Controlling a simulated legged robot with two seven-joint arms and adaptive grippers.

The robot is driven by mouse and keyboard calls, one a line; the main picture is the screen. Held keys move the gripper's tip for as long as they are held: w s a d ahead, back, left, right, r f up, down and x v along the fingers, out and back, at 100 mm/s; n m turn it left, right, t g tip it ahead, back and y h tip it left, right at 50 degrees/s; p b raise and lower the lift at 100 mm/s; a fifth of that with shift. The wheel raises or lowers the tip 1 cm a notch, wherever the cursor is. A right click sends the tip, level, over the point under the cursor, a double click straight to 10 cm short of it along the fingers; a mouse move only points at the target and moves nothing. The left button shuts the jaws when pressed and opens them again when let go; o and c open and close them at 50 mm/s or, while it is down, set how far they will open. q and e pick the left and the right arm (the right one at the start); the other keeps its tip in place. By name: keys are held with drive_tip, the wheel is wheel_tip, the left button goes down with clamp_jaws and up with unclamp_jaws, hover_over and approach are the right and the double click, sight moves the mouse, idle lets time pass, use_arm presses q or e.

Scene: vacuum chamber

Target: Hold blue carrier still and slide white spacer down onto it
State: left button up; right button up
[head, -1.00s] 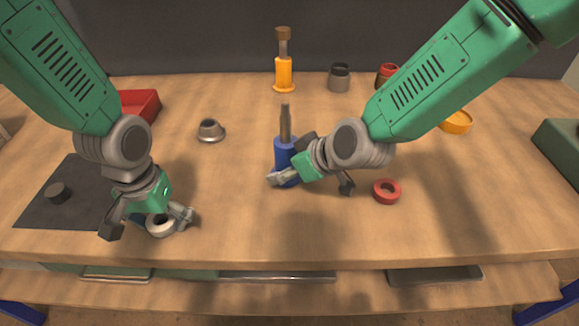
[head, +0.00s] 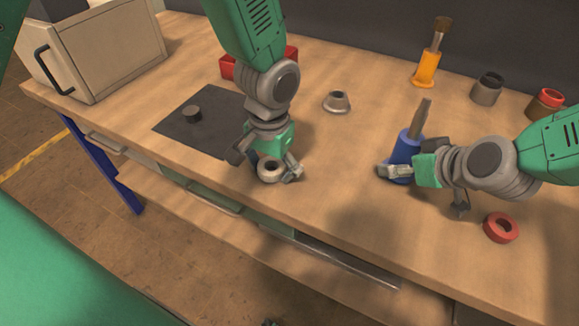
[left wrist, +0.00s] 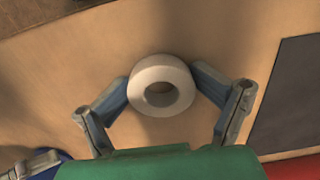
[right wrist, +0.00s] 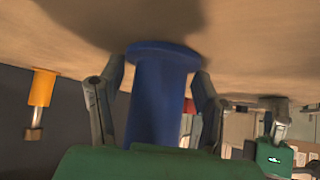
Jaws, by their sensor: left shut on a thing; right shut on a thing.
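The white spacer (head: 269,171) is a thick ring with a round hole. My left gripper (head: 266,162) is shut on it, low over the table's front part; the left wrist view shows the ring (left wrist: 162,88) between both fingers. I cannot tell whether it touches the table. The blue carrier (head: 408,146) stands upright to its right, with a blue body and a grey shaft sticking up. My right gripper (head: 402,169) is shut around its lower body. In the right wrist view the carrier's blue body (right wrist: 158,95) fills the gap between the fingers. Spacer and carrier are apart.
A grey conical part (head: 337,102), an orange carrier (head: 426,68), a grey cup (head: 487,89) and a red tray (head: 228,68) stand behind. A red ring (head: 501,228) lies right. A cabinet (head: 95,50) stands far left.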

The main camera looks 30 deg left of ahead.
use_arm(q)
drive_tip(key=w+d+r, duration=0.1)
drive_tip(key=w, duration=0.2)
drive_tip(key=w+d+r, duration=0.2)
drive_tip(key=w, duration=0.1)
drive_tip(key=w+d+r, duration=0.2)
drive_tip(key=w, duration=0.2)
drive_tip(key=c, duration=0.5)
drive_tip(key=w+d+r, duration=0.3)
drive_tip(key=d+r, duration=0.2)
drive_tip(key=d, duration=0.1)
drive_tip(key=shift+c, duration=0.2)
approach(430, 99)
wheel_tip(430, 99, down, 5)
drive_tip(key=shift+f, duration=0.1)
drive_tip(key=shift+o, duration=0.2)
drive_tip(key=shift+s+f, duration=0.1)
drive_tip(key=shift+f, duration=1.85)
drive_tip(key=shift+c, duration=0.2)
drive_tip(key=shift+f, duration=0.1)
drive_tip(key=shift+s+d+r, duration=0.15)
drive_tip(key=shift+s+r, duration=0.05)
drive_tip(key=shift+r, duration=0.2)
